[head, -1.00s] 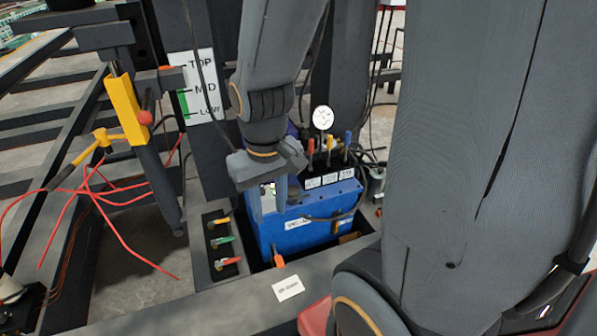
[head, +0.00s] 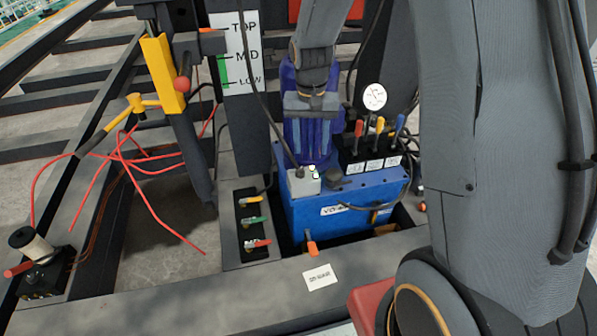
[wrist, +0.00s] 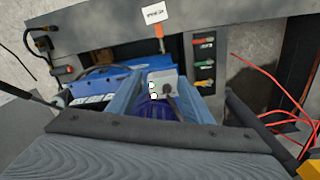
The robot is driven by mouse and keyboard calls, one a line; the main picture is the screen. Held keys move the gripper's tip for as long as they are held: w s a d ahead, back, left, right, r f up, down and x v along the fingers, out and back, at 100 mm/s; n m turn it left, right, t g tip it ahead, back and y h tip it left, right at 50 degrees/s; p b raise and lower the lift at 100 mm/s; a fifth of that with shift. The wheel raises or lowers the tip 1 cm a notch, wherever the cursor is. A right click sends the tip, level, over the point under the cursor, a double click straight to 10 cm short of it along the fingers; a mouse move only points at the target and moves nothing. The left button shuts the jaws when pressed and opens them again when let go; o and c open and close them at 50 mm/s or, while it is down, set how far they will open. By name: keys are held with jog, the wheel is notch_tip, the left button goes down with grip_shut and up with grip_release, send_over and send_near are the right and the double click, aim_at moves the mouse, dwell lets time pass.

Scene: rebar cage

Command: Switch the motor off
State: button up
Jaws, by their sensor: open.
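The motor (head: 297,75) is a dark blue upright cylinder on top of a blue tank (head: 350,200). A small grey switch box (head: 300,186) with a cable sits on the tank at the motor's foot; small green and white buttons (head: 313,171) show at its upper edge. My gripper (head: 312,142) is open and empty, pointing down in front of the motor and above the switch box. In the wrist view the switch box (wrist: 165,78) shows beyond and between my open fingers, with coloured buttons (wrist: 153,90) on its near side. I cannot tell whether the fingers touch the motor.
Three coloured levers (head: 379,126) and a gauge (head: 374,97) stand right of the motor. Several small valves (head: 253,222) sit left of the tank. A level sign (head: 236,55) stands behind. Red wires (head: 150,180) hang at the left. A hanging black cable passes near my gripper.

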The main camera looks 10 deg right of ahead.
aim_at(300, 172)
jog(key=w+f+m+b, duration=0.1)
jog(key=w+f, duration=0.5)
jog(key=w+f+m+b, duration=0.1)
jog(key=w+f, duration=0.5)
jog(key=shift+w+a+f+m+b, duration=0.2)
jog(key=shift+w+f+m+b, duration=0.1)
jog(key=shift+f+m, duration=0.1)
jog(key=shift+s+d+f+p, duration=0.1)
jog(key=shift+f+p, duration=0.15)
jog(key=shift+f, duration=1.7)
jog(key=shift+s+d+f+p, duration=0.1)
jog(key=shift+f+p, duration=0.15)
jog(key=shift+f, duration=1.65)
jog(key=shift+c, duration=0.4)
jog(key=c, duration=1)
